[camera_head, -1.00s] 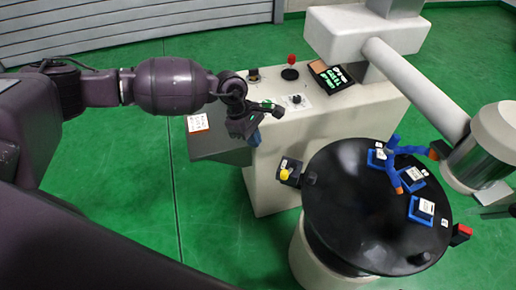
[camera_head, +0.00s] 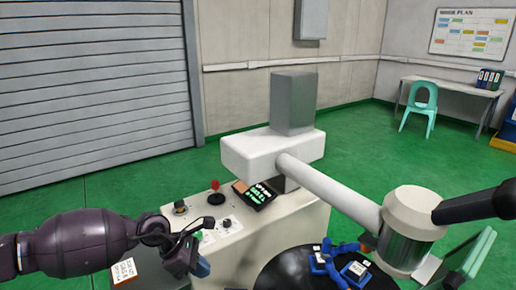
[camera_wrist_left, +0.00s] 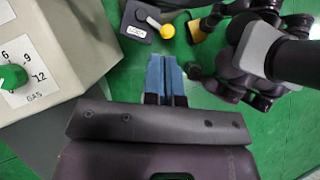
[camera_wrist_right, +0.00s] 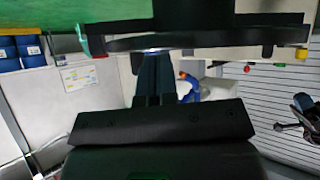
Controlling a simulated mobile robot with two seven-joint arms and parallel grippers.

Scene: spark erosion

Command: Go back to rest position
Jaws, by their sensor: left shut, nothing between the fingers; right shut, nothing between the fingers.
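My left gripper (camera_head: 196,265) is at the lower left in the head view, in front of the beige control cabinet. In the left wrist view its blue fingers (camera_wrist_left: 166,80) are shut together with nothing between them. My right gripper shows in the right wrist view, where its dark fingers (camera_wrist_right: 154,78) are shut and empty. In the head view only a dark part of my right arm shows at the right edge. The right gripper itself is not clear there.
The beige machine (camera_head: 262,225) has a red-knobbed lever (camera_head: 215,191) and a small screen (camera_head: 258,192). Its thick white arm (camera_head: 335,190) reaches over a round black table (camera_head: 290,268) with blue parts (camera_head: 325,264). Green floor (camera_head: 100,200) is free at left. A chair (camera_head: 420,104) and desk stand far right.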

